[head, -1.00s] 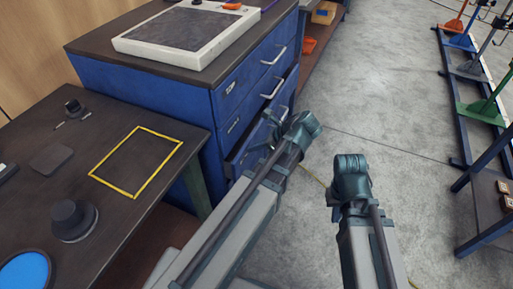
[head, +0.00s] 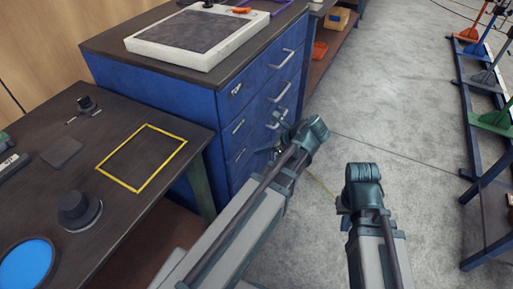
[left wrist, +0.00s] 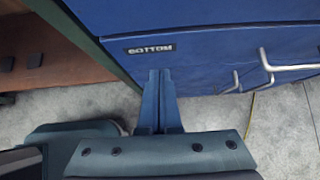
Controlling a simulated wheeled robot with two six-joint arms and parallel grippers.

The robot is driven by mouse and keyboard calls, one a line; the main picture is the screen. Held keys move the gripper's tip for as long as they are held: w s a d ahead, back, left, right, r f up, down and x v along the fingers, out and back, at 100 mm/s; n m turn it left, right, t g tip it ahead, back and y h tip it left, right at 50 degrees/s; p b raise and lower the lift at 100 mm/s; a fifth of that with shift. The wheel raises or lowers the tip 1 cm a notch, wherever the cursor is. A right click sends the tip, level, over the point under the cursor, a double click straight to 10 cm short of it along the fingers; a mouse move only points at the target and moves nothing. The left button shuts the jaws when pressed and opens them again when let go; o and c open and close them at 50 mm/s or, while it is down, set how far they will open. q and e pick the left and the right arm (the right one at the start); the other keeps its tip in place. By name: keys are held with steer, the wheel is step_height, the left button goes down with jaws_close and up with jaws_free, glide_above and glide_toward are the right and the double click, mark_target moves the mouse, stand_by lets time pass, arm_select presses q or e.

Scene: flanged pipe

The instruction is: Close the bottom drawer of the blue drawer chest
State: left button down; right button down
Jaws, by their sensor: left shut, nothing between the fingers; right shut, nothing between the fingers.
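The blue drawer chest (head: 215,105) stands at the upper middle of the head view. Its drawer fronts look flush, including the lowest part that shows. My left arm hides much of the bottom drawer there. In the left wrist view, the blue bottom drawer front (left wrist: 205,65) carries a BOTTOM label and a metal handle (left wrist: 290,67). My left gripper (left wrist: 158,74) is shut and empty, its fingertips at the front just below the label; contact is hard to tell. My right gripper (head: 343,203) is shut, over open floor right of the chest, mostly hidden by its wrist.
A dark table (head: 120,215) with a yellow square outline (head: 140,158) and black knobs stands left of the chest. A framed panel (head: 190,40) lies on the chest. Grey floor (head: 400,120) is clear to the right, up to a blue rack (head: 470,130).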

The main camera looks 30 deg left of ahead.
arm_select(q)
steer(key=p+v, duration=0.5)
steer(key=v, duration=0.4)
steer(key=shift+r+p, duration=0.15)
steer(key=shift+p, duration=0.15)
steer(key=s+d+f+n+h, duration=0.6)
steer(key=s+d+n+h, duration=0.3)
steer(key=d+n, duration=0.45)
step_height(320, 180, up, 15)
steer(key=s+n+y+p, duration=0.1)
steer(key=p, duration=1.4)
steer(key=shift+s+r+g+p, duration=0.15)
steer(key=shift+s+g+p, duration=0.05)
steer(key=shift+g+p, duration=0.1)
steer(key=shift+a, duration=0.1)
